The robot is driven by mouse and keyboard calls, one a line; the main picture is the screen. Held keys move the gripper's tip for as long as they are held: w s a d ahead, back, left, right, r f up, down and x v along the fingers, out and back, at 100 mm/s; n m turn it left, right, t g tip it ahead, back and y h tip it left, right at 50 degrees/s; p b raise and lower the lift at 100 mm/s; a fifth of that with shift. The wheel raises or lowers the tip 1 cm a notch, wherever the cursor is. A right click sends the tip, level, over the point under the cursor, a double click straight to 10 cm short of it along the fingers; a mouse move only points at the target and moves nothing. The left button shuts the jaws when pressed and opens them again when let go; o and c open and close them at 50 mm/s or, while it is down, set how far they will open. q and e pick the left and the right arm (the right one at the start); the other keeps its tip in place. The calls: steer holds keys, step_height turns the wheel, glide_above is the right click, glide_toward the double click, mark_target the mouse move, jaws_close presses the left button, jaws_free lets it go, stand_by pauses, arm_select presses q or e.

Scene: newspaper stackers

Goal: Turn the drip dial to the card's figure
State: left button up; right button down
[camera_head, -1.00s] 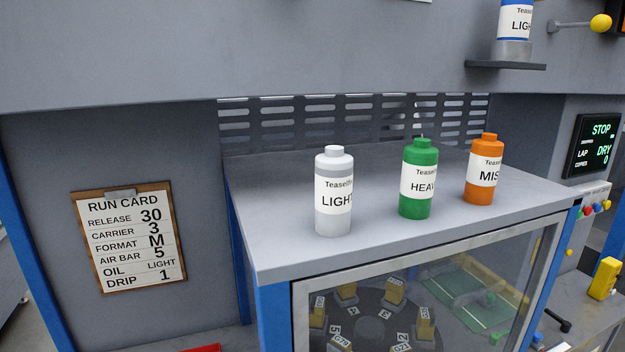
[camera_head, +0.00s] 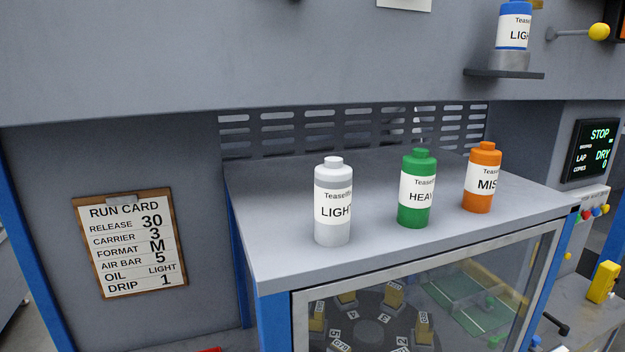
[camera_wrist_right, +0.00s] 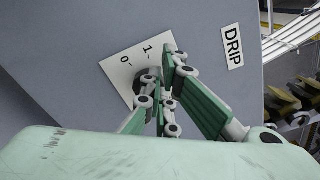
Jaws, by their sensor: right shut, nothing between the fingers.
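The run card (camera_head: 128,243) hangs on a clipboard on the grey wall at left in the head view; its last line reads DRIP 1. In the right wrist view, a white scale plate (camera_wrist_right: 117,68) with the figures 0 and 1 is on a grey panel beside a DRIP label (camera_wrist_right: 232,47). A dark grey round part of the drip dial (camera_wrist_right: 146,74) shows on the plate, mostly hidden by my fingers; its setting cannot be read. My right gripper (camera_wrist_right: 162,72) is shut with nothing in it, its tips at the dial; contact cannot be told. My left gripper is not in view.
Grey (camera_head: 332,202), green (camera_head: 416,188) and orange (camera_head: 482,178) bottles stand on the grey cabinet top (camera_head: 270,240). A blue bottle (camera_head: 513,25) sits on a small shelf. A display (camera_head: 597,150) reads STOP and DRY. White rods (camera_wrist_right: 290,38) run beyond the panel edge.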

steer(key=shift+w, duration=0.1)
steer(key=b+v, duration=0.1)
steer(key=v, duration=0.4)
steer(key=shift+s+a+r+b, duration=0.15)
steer(key=shift+s+r+b, duration=0.1)
steer(key=shift+b, duration=0.15)
stand_by(0.4)
